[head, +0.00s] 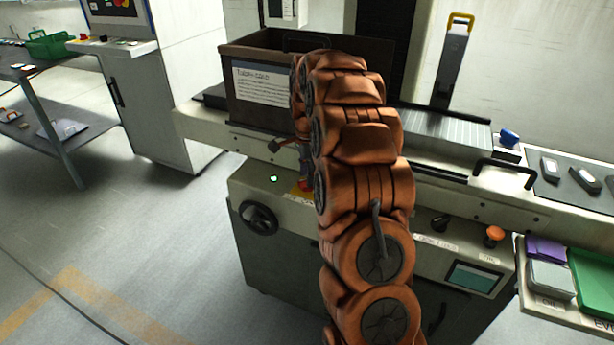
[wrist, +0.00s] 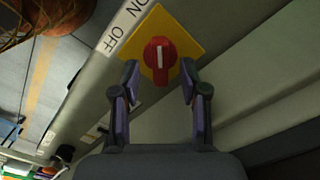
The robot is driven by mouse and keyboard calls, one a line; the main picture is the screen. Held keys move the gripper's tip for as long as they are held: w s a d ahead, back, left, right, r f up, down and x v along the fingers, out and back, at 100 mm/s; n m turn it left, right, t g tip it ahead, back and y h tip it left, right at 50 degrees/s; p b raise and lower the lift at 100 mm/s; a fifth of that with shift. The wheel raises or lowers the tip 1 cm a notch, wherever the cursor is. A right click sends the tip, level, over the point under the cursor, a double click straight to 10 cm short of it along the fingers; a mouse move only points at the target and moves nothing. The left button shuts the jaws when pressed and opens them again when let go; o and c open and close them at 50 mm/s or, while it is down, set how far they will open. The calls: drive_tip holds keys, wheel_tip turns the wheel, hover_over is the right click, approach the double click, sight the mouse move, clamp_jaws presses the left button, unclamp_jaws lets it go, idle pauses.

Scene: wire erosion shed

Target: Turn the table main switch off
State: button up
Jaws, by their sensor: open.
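The table main switch (wrist: 160,58) is a red rotary knob with a white mark on a yellow square plate (wrist: 184,30). A white label strip (wrist: 122,25) with ON and OFF lies beside the plate. The white mark runs nearly up and down in the wrist view; I cannot tell which word it stands for. My gripper (wrist: 159,72) is open, its two fingertips on either side of the knob's near end, and I cannot tell if they touch it. In the head view my arm hides most of the switch; a bit of its yellow plate (head: 297,192) shows.
A green lamp (head: 273,178) glows on the machine front, above a black handwheel (head: 259,218). A brown crate (head: 262,112) stands on the machine table. To the right are an orange button (head: 494,234) and a small screen (head: 474,278).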

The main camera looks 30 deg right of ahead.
drive_tip(key=shift+f, duration=0.65)
drive_tip(key=shift+c, duration=0.3)
clamp_jaws()
drive_tip(key=shift+a, duration=0.15)
